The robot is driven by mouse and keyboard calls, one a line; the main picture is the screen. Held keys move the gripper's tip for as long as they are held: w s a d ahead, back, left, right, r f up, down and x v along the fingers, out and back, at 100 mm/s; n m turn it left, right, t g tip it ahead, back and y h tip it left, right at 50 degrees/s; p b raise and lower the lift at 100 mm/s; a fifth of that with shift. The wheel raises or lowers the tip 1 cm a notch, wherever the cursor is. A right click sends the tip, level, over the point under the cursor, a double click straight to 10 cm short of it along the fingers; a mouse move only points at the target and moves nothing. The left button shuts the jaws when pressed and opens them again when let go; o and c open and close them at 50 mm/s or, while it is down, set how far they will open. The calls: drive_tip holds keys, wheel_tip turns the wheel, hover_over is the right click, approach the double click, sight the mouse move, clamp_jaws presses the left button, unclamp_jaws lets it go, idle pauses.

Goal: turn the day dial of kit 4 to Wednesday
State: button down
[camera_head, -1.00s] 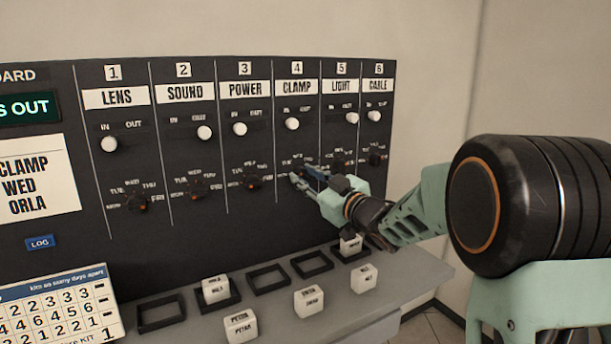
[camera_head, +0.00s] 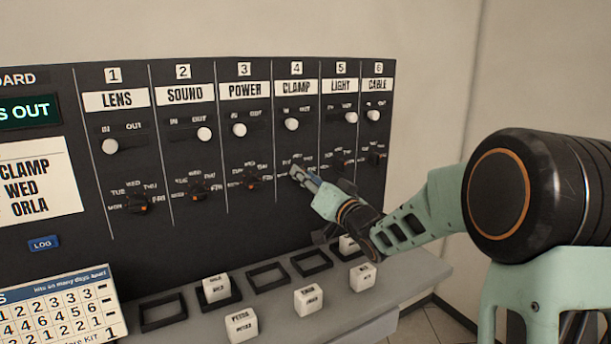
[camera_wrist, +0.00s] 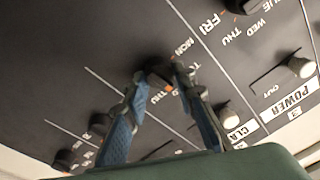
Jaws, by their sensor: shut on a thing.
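The kit 4 column, labelled CLAMP (camera_head: 297,88), stands on the dark board. Its day dial shows as a dark knob with an orange mark in the wrist view (camera_wrist: 160,76). In the head view my gripper mostly hides this dial. My gripper (camera_head: 297,172) is at the dial, and in the wrist view its blue-padded fingers (camera_wrist: 160,78) are shut on the knob from both sides. The day the dial points to cannot be read. The kit 4 slide knob (camera_head: 291,124) sits at the left, IN end of its slot. A card (camera_head: 38,180) reads CLAMP, WED, ORLA.
Neighbouring day dials for POWER (camera_head: 252,182) and LIGHT (camera_head: 345,162) flank the kit 4 dial closely. Below, a grey ledge (camera_head: 300,283) holds dark square frames and several white name blocks, such as one at the front (camera_head: 241,325).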

drive_tip(key=shift+m, duration=0.6)
drive_tip(key=c, duration=1.6)
unclamp_jaws()
drive_tip(key=shift+s, duration=0.1)
drive_tip(key=v, duration=1.2)
